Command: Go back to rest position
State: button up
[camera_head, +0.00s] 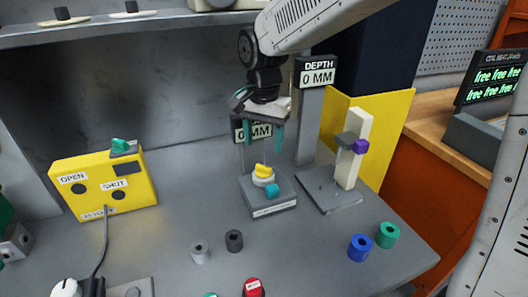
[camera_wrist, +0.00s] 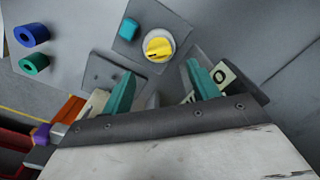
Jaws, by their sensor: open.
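My gripper (camera_head: 264,130) hangs over the middle of the workbench, pointing down, with its two teal fingers spread and nothing between them. In the wrist view the gripper (camera_wrist: 160,82) also shows its fingers wide apart. Below it stands a grey block fixture (camera_head: 272,208) with a yellow knob (camera_head: 263,171) on a white round base and a teal cube (camera_head: 272,190) on its front. The yellow knob (camera_wrist: 158,46) and teal block (camera_wrist: 128,29) show clear of the fingers in the wrist view. A display reading 0 MM is partly hidden behind the gripper.
A yellow OPEN/SHUT box (camera_head: 106,186) stands left. A stand with a purple block (camera_head: 361,146) and a DEPTH post (camera_head: 310,120) are at right. Blue (camera_head: 360,248), green (camera_head: 387,235), grey and dark rings and a red button (camera_head: 254,288) lie in front. A shelf (camera_head: 130,30) runs overhead.

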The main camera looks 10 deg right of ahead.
jog(key=shift+r, duration=0.6)
jog(key=shift+s+n, duration=0.1)
jog(key=shift+n, duration=0.3)
jog(key=s+d+n, duration=0.2)
jog(key=s+d, duration=0.3)
jog(key=s, duration=0.4)
jog(key=s+d+r+n+t, duration=0.1)
jog(key=s+d+n, duration=0.1)
jog(key=s+d, duration=0.4)
jog(key=s+d+r+n, duration=0.1)
jog(key=s+d+n, duration=0.1)
jog(key=s+d, duration=0.4)
jog(key=s, duration=0.5)
jog(key=shift+s+r, duration=0.25)
jog(key=shift+s, duration=0.1)
